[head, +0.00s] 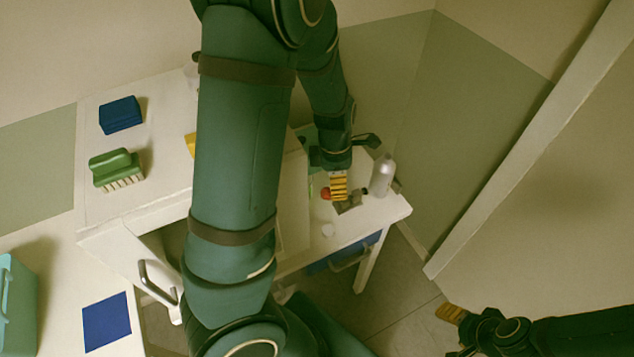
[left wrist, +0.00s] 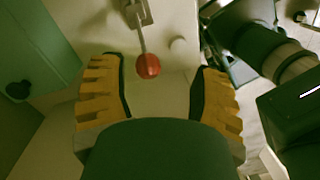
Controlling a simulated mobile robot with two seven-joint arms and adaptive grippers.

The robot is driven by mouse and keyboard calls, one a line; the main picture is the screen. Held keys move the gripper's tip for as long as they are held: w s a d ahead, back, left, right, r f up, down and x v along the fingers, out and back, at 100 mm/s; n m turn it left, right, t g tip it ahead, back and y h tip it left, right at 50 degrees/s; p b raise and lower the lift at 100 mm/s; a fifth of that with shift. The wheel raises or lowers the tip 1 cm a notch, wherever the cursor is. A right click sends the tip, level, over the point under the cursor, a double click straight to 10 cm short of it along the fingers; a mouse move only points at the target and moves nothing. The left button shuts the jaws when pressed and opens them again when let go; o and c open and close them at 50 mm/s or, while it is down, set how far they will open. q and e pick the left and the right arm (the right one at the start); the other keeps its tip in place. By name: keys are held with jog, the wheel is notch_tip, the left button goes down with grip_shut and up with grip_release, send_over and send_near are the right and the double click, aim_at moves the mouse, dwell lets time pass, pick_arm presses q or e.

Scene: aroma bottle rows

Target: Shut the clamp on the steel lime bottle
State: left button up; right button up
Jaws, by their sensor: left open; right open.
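A grey steel bottle (head: 383,175) stands upright near the right end of the white table in the head view. Beside it, to its left, is a small grey clamp fixture (head: 350,203), partly hidden by my gripper. A red knob (head: 325,193) shows there; in the left wrist view the red knob (left wrist: 148,66) sits at the end of a thin grey lever (left wrist: 139,35). My left gripper (head: 338,186) is over the fixture. In its wrist view the left gripper (left wrist: 160,98) is open, with the knob between and beyond its yellow fingers. My right gripper (head: 452,330) is open and empty at lower right.
A green brush (head: 116,169) and a blue box (head: 121,115) stand on the left white surface. A blue mat (head: 106,320) and a teal container (head: 16,305) are at lower left. My left arm hides the middle.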

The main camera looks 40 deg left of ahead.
aim_at(325, 191)
pick_arm(q)
jog(key=a+r+n+p, duration=0.1)
jog(key=a+r+n, duration=0.3)
jog(key=r+n, duration=0.35)
jog(key=shift+m+h, duration=0.25)
jog(key=shift+h, duration=0.15)
jog(key=f+b, duration=0.1)
jog(key=f, duration=0.3)
jog(key=s+d+f+b, duration=0.1)
jog(key=f+b, duration=0.1)
jog(key=f, duration=0.3)
jog(key=d+f+b, duration=0.1)
jog(key=f+b, duration=0.1)
jog(key=f, duration=0.2)
jog(key=shift+s+f, duration=0.15)
jog(key=shift+s, duration=0.05)
pick_arm(e)
jog(key=shift+g, duration=0.3)
jog(key=f, duration=0.1)
jog(key=s+a+f, duration=0.1)
jog(key=f, duration=0.2)
jog(key=shift+s+a, duration=0.25)
jog(key=shift+s, duration=0.1)
jog(key=shift+r, duration=0.1)
pick_arm(q)
grip_shut()
